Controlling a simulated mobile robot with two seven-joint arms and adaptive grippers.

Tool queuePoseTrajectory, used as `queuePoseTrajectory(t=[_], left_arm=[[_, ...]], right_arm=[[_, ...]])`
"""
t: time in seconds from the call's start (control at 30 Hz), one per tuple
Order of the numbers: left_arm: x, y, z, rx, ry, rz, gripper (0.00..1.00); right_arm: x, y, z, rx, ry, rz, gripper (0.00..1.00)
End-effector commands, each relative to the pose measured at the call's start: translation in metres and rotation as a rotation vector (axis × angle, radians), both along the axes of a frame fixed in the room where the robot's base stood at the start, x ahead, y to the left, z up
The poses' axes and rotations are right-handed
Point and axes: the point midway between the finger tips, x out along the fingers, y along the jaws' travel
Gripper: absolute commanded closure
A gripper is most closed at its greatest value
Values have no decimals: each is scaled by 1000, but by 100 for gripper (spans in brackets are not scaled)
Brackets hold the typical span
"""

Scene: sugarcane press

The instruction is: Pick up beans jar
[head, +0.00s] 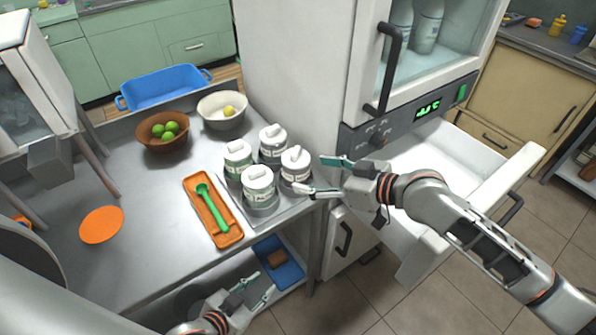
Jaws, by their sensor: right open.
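Several white-lidded jars with pale green labels stand upright on a metal tray (262,219) at the counter's right edge. The labels are too small to read, so I cannot tell which is the beans jar. The rightmost jar (295,168) is closest to my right gripper (309,176). That gripper is open and empty, its fingers pointing left toward this jar; I cannot tell whether they touch it. The other jars are the back one (272,145), the left one (237,160) and the front one (258,188). My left gripper (265,283) is open and empty, low at the counter's front.
An orange tray (232,238) with a green spoon (211,207) lies left of the jars. A brown bowl of limes (152,143), a white bowl (216,118) and a blue bin (160,92) are behind. A white cabinet with an open drawer (463,205) stands to the right.

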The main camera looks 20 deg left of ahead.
Motion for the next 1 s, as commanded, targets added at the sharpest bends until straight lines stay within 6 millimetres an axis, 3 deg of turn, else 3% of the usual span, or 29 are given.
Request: queuePoseTrajectory(t=[0.53,0.87,1.0], left_arm=[[-4,-1,-9,-1,11,-1,71],[-5,0,-11,0,13,-1,71],[-5,0,-11,0,13,-1,71]], right_arm=[[25,57,-21,0,1,0,32],[27,62,-23,0,0,-1,32],[27,62,-23,0,1,-1,68]])
